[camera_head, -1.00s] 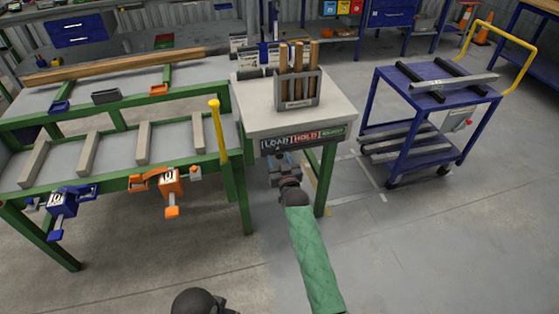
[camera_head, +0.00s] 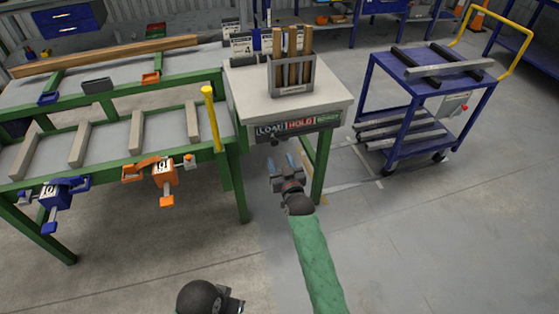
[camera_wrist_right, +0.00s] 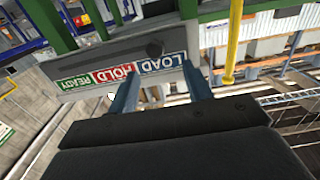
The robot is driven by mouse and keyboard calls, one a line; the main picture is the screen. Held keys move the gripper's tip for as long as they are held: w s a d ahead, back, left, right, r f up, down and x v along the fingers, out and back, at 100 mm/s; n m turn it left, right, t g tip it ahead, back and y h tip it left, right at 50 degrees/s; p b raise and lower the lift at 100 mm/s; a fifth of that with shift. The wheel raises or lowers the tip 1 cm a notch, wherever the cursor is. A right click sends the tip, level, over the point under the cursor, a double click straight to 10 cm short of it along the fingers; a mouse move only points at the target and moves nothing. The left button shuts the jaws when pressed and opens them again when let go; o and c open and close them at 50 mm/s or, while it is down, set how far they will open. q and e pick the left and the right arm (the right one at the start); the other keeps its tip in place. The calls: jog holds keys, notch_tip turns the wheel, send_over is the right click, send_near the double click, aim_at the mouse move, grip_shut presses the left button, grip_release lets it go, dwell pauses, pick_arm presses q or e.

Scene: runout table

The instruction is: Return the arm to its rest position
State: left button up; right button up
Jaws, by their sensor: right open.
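My right arm, with a green sleeve (camera_head: 315,262), reaches up from the bottom of the head view. Its gripper (camera_head: 281,166) is open, with two blue fingers apart and nothing between them. It is in front of and below the LOAD/HOLD/READY sign panel (camera_head: 299,126) on the white-topped stand's front. In the right wrist view the open fingers (camera_wrist_right: 161,74) overlap the lower part of the same panel (camera_wrist_right: 122,72).
The white-topped stand (camera_head: 250,99) carries a grey holder (camera_head: 292,86) of wooden strips. A green-framed table (camera_head: 120,155) with blue and orange clamps lies left. A blue cart (camera_head: 400,92) stands right. Floor at the lower right is clear.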

dwell(0.4)
notch_tip(320, 180, down, 4)
jog(key=s+g, duration=0.2)
jog(key=g, duration=0.2)
jog(key=s+d+r+m+g+h, duration=0.15)
jog(key=s+d+g, duration=0.35)
jog(key=s, duration=0.7)
jog(key=s+d+r+n+g+h, duration=0.1)
jog(key=s+d+g+h, duration=0.15)
jog(key=s+d, duration=0.65)
jog(key=s+f+g, duration=0.1)
jog(key=s+f, duration=0.2)
jog(key=s, duration=0.7)
jog(key=s+d+f+g, duration=0.1)
jog(key=s+f+g, duration=0.1)
jog(key=s, duration=0.8)
jog(key=shift+s+f+m, duration=0.35)
jog(key=shift+f, duration=0.2)
jog(key=shift+g, duration=0.25)
